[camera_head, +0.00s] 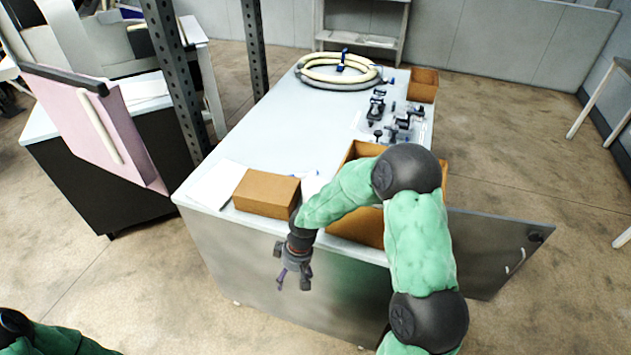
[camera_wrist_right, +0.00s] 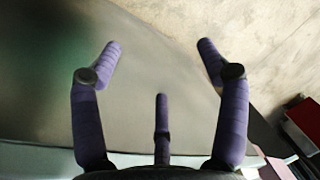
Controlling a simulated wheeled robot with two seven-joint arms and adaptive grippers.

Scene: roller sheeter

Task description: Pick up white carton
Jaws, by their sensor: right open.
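No plainly white carton stands out. A closed brown carton (camera_head: 267,193) lies on the near left part of the light table, with a flat white sheet-like item (camera_head: 215,185) to its left. My right gripper (camera_head: 293,277) hangs in front of the table's near edge, below and right of the brown carton, pointing down. It is apart from the carton. In the right wrist view the purple fingers (camera_wrist_right: 160,60) are spread and empty, over a grey surface. My left gripper is out of view; only part of that arm shows at lower left.
My right arm partly hides an open brown box (camera_head: 355,228) on the table's right side. Coiled hoses (camera_head: 338,70), black fittings (camera_head: 395,120) and a small brown box (camera_head: 424,84) are farther back. Metal posts (camera_head: 178,85) stand along the left. The table's middle (camera_head: 265,125) is clear.

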